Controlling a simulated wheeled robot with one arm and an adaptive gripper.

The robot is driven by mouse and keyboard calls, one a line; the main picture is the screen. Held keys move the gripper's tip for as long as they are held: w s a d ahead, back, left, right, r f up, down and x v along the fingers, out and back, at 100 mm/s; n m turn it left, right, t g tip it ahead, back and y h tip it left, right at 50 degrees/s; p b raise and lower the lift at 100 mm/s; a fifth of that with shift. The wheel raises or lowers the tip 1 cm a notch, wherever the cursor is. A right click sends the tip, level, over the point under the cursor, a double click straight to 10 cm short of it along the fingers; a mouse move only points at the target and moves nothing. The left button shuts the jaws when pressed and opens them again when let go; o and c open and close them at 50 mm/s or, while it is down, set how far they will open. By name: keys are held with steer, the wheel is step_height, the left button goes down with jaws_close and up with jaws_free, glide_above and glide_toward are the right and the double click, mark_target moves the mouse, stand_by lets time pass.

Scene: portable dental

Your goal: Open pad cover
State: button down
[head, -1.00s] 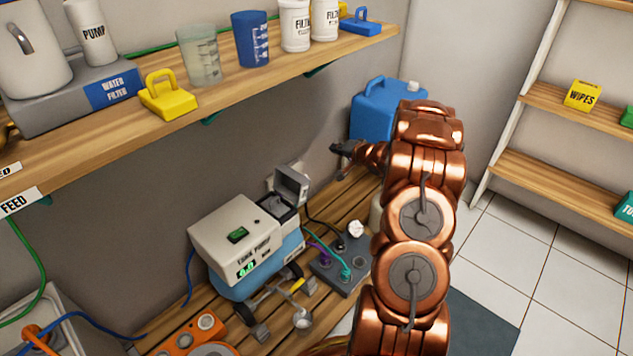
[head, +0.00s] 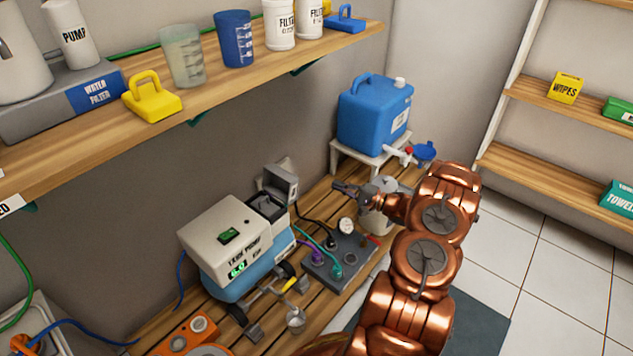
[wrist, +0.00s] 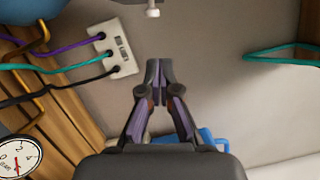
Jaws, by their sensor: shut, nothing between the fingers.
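No part is labelled as the pad cover, so I cannot tell for sure which it is. The white and blue tank pump (head: 222,240) stands on the slatted bench. A small grey hinged lid (head: 281,184) stands raised at its right end, over a dark open compartment (head: 266,208). My gripper (head: 338,187) is to the right of that lid, apart from it, above the bench and near the back wall. In the wrist view my gripper (wrist: 158,70) has its fingertips together and holds nothing. The lid is not clearly seen there.
A grey control box (head: 340,258) with cables and a gauge (head: 346,226) sits right of the pump. A blue jug (head: 374,115) stands on a white stand behind my gripper. The wooden shelf (head: 215,98) overhangs the bench. Metal parts lie in front of the pump.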

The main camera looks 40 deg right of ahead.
steer(key=w+a+r+b, duration=0.1)
steer(key=w+a+b, duration=0.3)
steer(key=w+a, duration=0.3)
steer(key=shift+w+a+r+b, duration=0.2)
steer(key=shift+w+a+b, duration=0.15)
steer(key=shift+a, duration=0.25)
steer(key=shift+r, duration=0.15)
